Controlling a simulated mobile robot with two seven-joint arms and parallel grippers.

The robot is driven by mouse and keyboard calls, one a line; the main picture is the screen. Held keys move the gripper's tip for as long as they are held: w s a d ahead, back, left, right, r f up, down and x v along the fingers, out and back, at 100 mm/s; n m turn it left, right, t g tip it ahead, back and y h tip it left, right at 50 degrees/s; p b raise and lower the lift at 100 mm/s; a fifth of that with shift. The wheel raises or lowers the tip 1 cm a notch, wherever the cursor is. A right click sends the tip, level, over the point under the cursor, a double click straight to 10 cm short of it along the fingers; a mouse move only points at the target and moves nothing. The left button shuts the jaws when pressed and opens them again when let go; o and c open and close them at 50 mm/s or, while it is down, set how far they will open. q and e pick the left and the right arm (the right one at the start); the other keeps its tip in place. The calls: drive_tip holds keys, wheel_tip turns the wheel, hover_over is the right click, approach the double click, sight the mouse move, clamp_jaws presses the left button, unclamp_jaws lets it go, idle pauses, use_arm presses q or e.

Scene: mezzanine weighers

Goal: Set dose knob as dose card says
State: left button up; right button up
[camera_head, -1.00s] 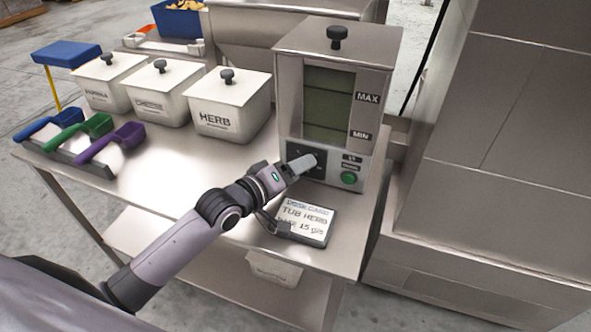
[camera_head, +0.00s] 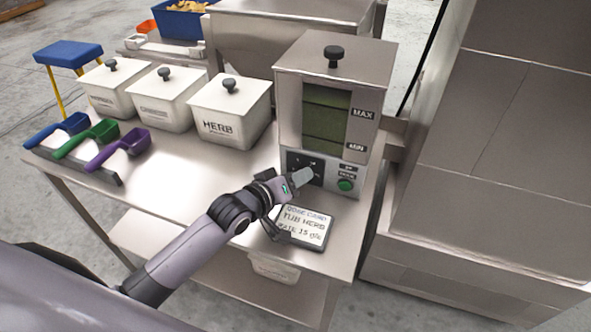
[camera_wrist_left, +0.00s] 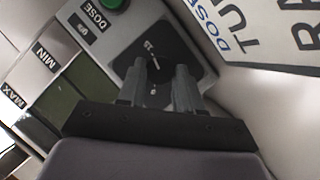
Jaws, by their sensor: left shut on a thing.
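The dose card (camera_head: 303,227) lies on the steel table in front of the weigher. It reads tub HERB, rate 15, with a blurred unit. The weigher (camera_head: 333,62) has a dark dial panel (camera_head: 293,160) low on its front. My left gripper (camera_head: 304,178) is at this panel, shut on the dose knob (camera_wrist_left: 156,70). The left wrist view shows both fingers (camera_wrist_left: 160,78) on either side of the knob. A white pointer mark shows between the fingertips, near the "15" label. The gripper hides much of the dial. My right gripper is not in view.
A green button (camera_head: 345,185) sits just right of the dial. The HERB tub (camera_head: 228,125) and two other lidded tubs stand left of the weigher. Blue, green and purple scoops (camera_head: 118,150) lie at the table's left. A large steel cabinet (camera_head: 480,170) stands at the right.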

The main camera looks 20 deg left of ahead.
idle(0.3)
use_arm(q)
drive_tip(key=o, duration=1)
drive_tip(key=shift+o, duration=0.2)
drive_tip(key=shift+s, duration=0.1)
drive_tip(key=shift+v, duration=3.5)
